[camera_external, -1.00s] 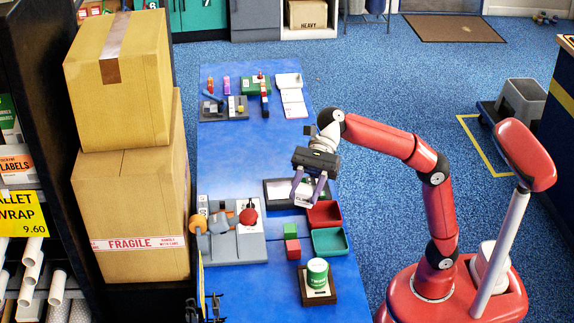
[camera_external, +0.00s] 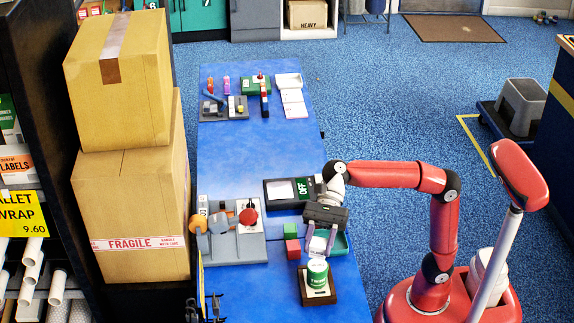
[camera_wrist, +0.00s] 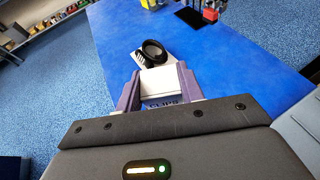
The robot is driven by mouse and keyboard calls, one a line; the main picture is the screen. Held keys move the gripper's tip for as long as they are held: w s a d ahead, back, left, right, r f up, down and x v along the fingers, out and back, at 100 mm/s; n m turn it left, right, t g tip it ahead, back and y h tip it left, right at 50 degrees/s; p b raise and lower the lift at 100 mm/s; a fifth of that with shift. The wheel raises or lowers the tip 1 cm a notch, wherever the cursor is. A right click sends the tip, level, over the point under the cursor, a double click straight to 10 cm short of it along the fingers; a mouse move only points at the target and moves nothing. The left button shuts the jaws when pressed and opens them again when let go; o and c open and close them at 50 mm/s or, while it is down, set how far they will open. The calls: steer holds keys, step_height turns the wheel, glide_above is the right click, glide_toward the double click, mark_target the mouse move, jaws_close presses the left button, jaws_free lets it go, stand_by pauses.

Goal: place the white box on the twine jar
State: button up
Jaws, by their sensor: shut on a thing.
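My gripper (camera_external: 319,243) is shut on the white box (camera_external: 318,246), held between its two purple fingers. In the wrist view the box (camera_wrist: 159,84) shows its pale top, with part of a label near the gripper body. A green jar with a white band (camera_external: 317,272), the likely twine jar, stands upright on a dark brown base with a pale plate (camera_external: 329,292). The box is just behind and above the jar in the external view; I cannot tell if they touch. A dark round rim (camera_wrist: 153,52) lies just beyond the box in the wrist view.
A teal tray (camera_external: 343,243) is partly hidden behind my gripper. A black device reading OFF (camera_external: 276,191) and a grey fixture (camera_external: 249,247) stand nearby. The far-middle blue table (camera_external: 255,150) is clear.

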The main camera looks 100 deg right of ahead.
mark_target(318, 256)
steer(key=shift+f+b, duration=0.8)
steer(key=shift+f, duration=1.35)
steer(key=o, duration=1)
steer(key=shift+f, duration=0.15)
steer(key=shift+r, duration=0.25)
steer(key=p+v, duration=0.2)
steer(key=v, duration=1)
steer(key=shift+f, duration=0.1)
